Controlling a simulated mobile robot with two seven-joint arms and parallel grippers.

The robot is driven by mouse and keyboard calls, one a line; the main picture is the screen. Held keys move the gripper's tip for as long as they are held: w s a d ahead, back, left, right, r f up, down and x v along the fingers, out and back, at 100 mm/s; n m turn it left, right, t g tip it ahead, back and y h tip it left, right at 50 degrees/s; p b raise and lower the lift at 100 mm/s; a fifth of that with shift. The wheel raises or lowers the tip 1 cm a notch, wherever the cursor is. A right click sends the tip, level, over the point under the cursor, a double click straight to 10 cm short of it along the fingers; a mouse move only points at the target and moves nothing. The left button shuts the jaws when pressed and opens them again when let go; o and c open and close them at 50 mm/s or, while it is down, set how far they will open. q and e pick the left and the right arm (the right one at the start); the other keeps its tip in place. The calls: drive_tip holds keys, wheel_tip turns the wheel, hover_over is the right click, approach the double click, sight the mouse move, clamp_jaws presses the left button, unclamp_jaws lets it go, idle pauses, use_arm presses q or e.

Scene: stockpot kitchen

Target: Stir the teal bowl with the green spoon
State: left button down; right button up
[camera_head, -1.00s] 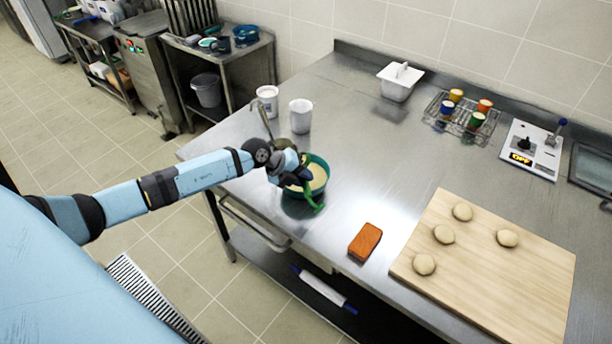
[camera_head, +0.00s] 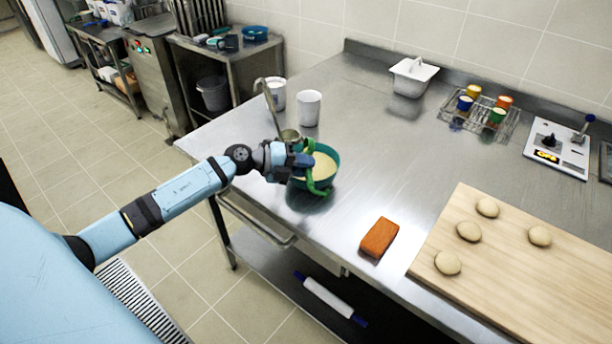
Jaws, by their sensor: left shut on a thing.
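The teal bowl (camera_head: 331,156) stands near the left front edge of the steel counter, with a pale yellow mixture inside. My left gripper (camera_head: 306,162) is at the bowl's left side, level with the rim, and is shut on the green spoon (camera_head: 312,184). The green spoon shows as a curved green piece at the front of the bowl. The gripper hides part of the spoon and of the bowl's left side. I cannot tell whether the spoon's tip is in the mixture. My right gripper is not in view.
An orange sponge (camera_head: 379,238) lies to the right, by the cutting board (camera_head: 500,260) with several dough balls. A wire rack (camera_head: 480,118) with coloured jars stands farther back. The counter's middle is clear.

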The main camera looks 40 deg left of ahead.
use_arm(q)
drive_tip(key=t+h+b, duration=0.1)
drive_tip(key=b, duration=0.3)
drive_tip(key=f+t+h+b, duration=0.1)
drive_tip(key=b, duration=0.3)
drive_tip(key=shift+s+a+f+b, duration=0.15)
drive_tip(key=shift+s+f+b, duration=0.05)
drive_tip(key=shift+f+b, duration=0.1)
drive_tip(key=t+h+b, duration=0.1)
drive_tip(key=b, duration=0.2)
drive_tip(key=t+h+b, duration=0.1)
drive_tip(key=b, duration=0.3)
drive_tip(key=t+h+b, duration=0.1)
drive_tip(key=b, duration=0.2)
drive_tip(key=shift+s+a+r, duration=0.2)
drive_tip(key=shift+s+a, duration=0.1)
drive_tip(key=shift+a, duration=0.05)
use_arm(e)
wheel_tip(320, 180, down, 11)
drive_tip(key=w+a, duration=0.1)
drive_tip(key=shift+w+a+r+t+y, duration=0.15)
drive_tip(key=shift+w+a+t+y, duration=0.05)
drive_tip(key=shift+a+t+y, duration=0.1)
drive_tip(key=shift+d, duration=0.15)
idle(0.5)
